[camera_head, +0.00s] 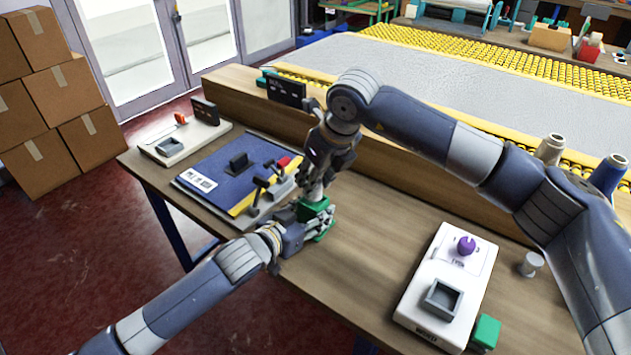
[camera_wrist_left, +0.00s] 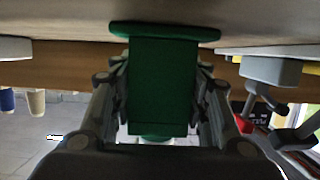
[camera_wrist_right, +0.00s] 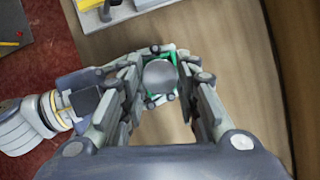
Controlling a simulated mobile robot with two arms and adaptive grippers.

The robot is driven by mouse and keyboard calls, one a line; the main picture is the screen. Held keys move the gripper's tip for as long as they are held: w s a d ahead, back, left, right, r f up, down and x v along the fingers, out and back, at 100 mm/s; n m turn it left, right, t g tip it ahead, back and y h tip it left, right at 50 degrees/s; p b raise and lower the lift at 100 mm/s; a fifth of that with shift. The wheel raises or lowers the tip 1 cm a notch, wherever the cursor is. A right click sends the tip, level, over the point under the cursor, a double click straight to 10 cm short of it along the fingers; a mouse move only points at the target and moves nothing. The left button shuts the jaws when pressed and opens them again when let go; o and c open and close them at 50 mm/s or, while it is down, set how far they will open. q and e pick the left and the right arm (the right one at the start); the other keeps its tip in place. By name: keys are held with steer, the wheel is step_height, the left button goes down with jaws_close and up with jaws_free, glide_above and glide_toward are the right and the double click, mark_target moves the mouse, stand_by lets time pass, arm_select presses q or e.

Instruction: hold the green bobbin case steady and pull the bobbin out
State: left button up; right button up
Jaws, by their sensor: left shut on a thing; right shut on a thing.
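The green bobbin case (camera_head: 313,207) is over the middle of the wooden table, with my left gripper (camera_head: 308,222) shut on it from the front. In the left wrist view the case (camera_wrist_left: 163,85) fills the gap between the fingers, its wide flange at the top of the picture. My right gripper (camera_head: 320,172) points down above the case and is shut on the grey bobbin (camera_head: 316,189). In the right wrist view the bobbin's round end (camera_wrist_right: 160,75) sits between the fingertips, with green edges of the case behind it. Whether the bobbin's lower end is inside the case is hidden.
A white station (camera_head: 410,300) with a purple knob (camera_head: 466,245) stands front right, beside a small green block (camera_head: 487,331) and a grey cylinder (camera_head: 531,264). Bare tabletop lies between the case and the white station.

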steer(key=shift+r, duration=3.1)
arm_select(q)
steer(key=o, duration=1.3)
steer(key=shift+c, duration=0.2)
steer(key=shift+s, duration=0.1)
